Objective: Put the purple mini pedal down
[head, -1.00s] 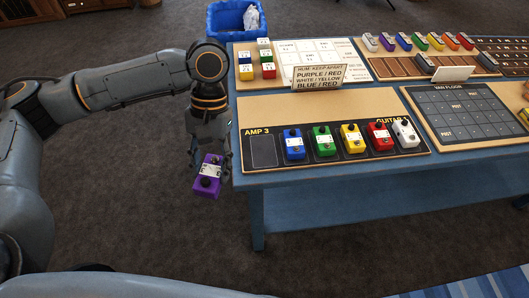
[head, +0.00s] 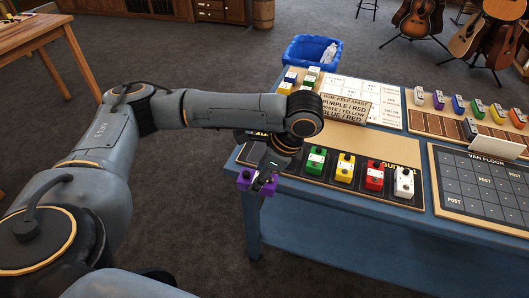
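The purple mini pedal (head: 243,180) is in my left gripper (head: 262,177), at the left front corner of the blue table in the head view. The gripper is shut on it, and its wrist covers part of the pedal. The dark pedal board (head: 330,181) lies just to the right, with green (head: 316,160), yellow (head: 344,168), red (head: 374,177) and white (head: 404,184) pedals in a row. The board's left end, with its empty slot and blue pedal, is hidden behind my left arm. My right gripper is not in view.
A sign (head: 345,108) about keeping colours apart stands behind the board. A dark grid board (head: 480,180) lies to the right, and a rack of coloured pedals (head: 456,104) stands at the back right. A blue bin (head: 309,50) is behind the table.

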